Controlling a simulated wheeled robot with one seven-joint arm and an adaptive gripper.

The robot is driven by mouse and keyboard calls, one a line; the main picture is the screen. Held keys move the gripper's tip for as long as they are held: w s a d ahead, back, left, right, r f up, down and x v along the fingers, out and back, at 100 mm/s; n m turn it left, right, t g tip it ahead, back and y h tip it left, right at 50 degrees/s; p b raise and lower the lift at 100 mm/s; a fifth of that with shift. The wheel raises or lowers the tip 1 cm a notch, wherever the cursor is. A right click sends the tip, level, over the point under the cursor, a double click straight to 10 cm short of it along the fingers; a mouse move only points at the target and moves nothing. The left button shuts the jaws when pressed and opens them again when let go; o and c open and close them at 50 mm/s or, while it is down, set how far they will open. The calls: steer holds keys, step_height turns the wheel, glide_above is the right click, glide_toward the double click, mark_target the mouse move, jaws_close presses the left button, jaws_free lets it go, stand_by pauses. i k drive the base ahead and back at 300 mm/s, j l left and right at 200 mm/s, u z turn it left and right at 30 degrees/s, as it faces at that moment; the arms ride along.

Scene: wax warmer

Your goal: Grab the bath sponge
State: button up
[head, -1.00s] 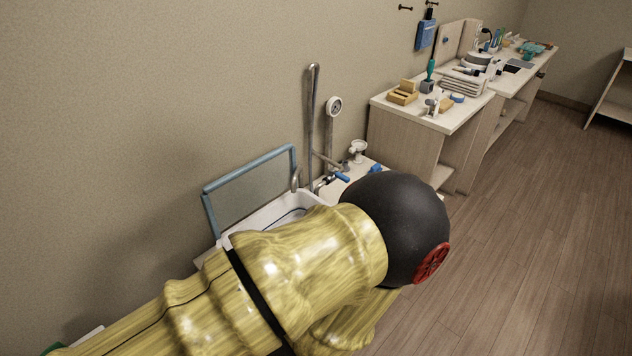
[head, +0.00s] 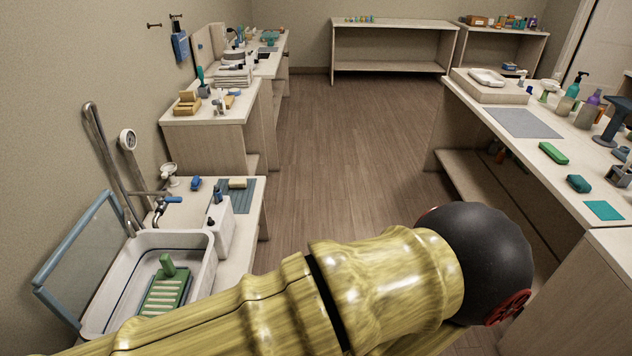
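I cannot tell for sure which thing is the bath sponge. A green block (head: 553,153) and a smaller dark teal block (head: 579,184) lie on the right-hand counter. A pale yellow block (head: 238,183) lies at the back of a blue ridged mat beside the sink. A green piece (head: 167,265) stands on a green and cream slatted rack (head: 165,295) in the white sink basin (head: 206,273). My yellow arm with its black rounded joint crosses the bottom of the head view. My gripper is out of view, so its opening and contents are hidden.
The right-hand counter (head: 520,122) also holds bottles and a grey mat. A blue-framed panel (head: 75,262) and tall metal pipe stand by the sink. A cluttered bench (head: 215,105) lines the left wall. Wooden floor (head: 335,150) is clear between the counters.

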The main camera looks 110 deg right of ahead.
mark_target(239, 183)
steer(key=z, duration=3.15)
steer(key=l+z, duration=0.2)
steer(key=i+l+z, duration=0.15)
steer(key=l, duration=0.15)
steer(key=i+l+z, duration=0.15)
steer(key=i+l, duration=0.75)
steer(key=i+j+u, duration=0.1)
steer(key=i+u, duration=0.55)
steer(key=u, duration=0.15)
steer(key=i+l+u, duration=0.1)
steer(key=i+u, duration=0.35)
steer(key=i+l+u, duration=0.2)
steer(key=u, duration=0.2)
steer(key=i+j+u, duration=0.1)
steer(key=i+u, duration=0.5)
steer(key=k+j, duration=0.05)
steer(key=k, duration=0.05)
